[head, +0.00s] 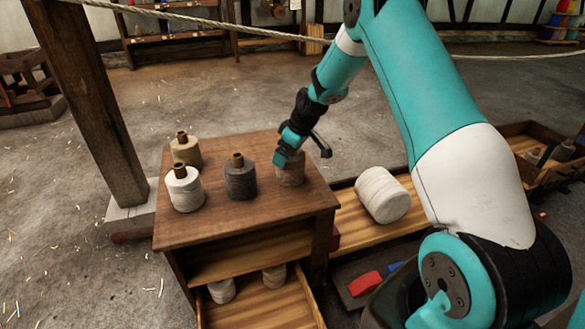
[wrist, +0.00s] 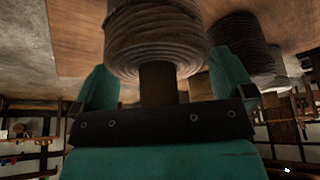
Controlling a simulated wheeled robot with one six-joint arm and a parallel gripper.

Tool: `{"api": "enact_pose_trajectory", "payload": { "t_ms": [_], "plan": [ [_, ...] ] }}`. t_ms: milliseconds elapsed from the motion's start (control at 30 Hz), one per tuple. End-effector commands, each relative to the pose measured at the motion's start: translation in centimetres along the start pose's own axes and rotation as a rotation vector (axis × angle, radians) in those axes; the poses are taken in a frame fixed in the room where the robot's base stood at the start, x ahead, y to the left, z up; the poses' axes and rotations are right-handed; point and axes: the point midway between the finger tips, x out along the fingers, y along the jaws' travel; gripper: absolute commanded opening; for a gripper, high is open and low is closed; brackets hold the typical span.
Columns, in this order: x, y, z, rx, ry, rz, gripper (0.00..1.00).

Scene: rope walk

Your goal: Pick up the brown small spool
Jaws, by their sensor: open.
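The brown small spool (head: 291,174) stands upright at the right side of the wooden table's top. Its upper part is partly hidden by my gripper (head: 289,157) in the head view. In the wrist view the wound brown spool (wrist: 155,40) fills the upper middle, with its dark core end towards the palm. My gripper (wrist: 163,65) is open, with one teal finger on each side of the spool. I cannot tell whether either finger touches it.
A dark grey spool (head: 240,180), a white spool (head: 185,190) and a tan spool (head: 186,150) stand left on the table (head: 225,225). Below, an open drawer (head: 255,308) holds spools. A large white roll (head: 382,195) lies to the right. A rope (head: 220,22) crosses above.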

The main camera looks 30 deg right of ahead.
Motion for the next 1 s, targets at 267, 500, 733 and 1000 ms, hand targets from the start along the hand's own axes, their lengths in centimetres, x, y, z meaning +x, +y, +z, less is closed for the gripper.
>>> {"api": "enact_pose_trajectory", "payload": {
  "t_ms": [267,500,733,1000],
  "plan": [
    [-0.1,0.0,0.0,0.0,0.0,0.0,0.56],
    [-0.1,0.0,-0.1,0.0,0.001,0.0,0.43],
    [-1.3,0.1,-0.5,0.0,0.002,0.001,0.43],
    [-6.6,0.1,-2.8,-0.002,0.005,0.004,0.43]
  ]
}}
